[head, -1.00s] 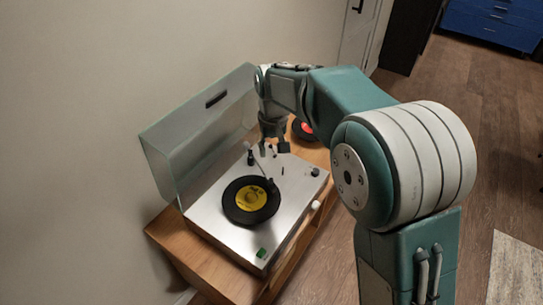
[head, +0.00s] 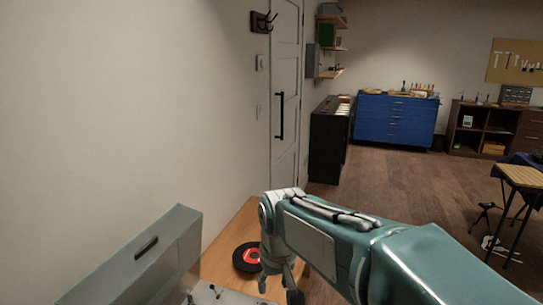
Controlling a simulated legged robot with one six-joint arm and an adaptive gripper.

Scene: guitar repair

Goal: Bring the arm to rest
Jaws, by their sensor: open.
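My arm reaches in from the lower right in the head view. My gripper (head: 279,284) hangs down at its end, at the bottom of the picture, with its fingers apart. It is above the wooden cabinet top, just right of a black record with a red label (head: 249,257). I see nothing between the fingers, though their tips are near the picture's lower edge. The turntable (head: 222,294) shows only a corner of its deck at the bottom. Its raised clear lid (head: 140,262) stands to the left.
The wooden cabinet top (head: 222,262) runs along the wall. A white door (head: 287,110) with a dark handle stands behind. A dark cabinet (head: 328,140), a blue drawer chest (head: 395,120) and a brown shelf unit (head: 480,130) line the back. A small table (head: 522,176) is at right. The floor between is open.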

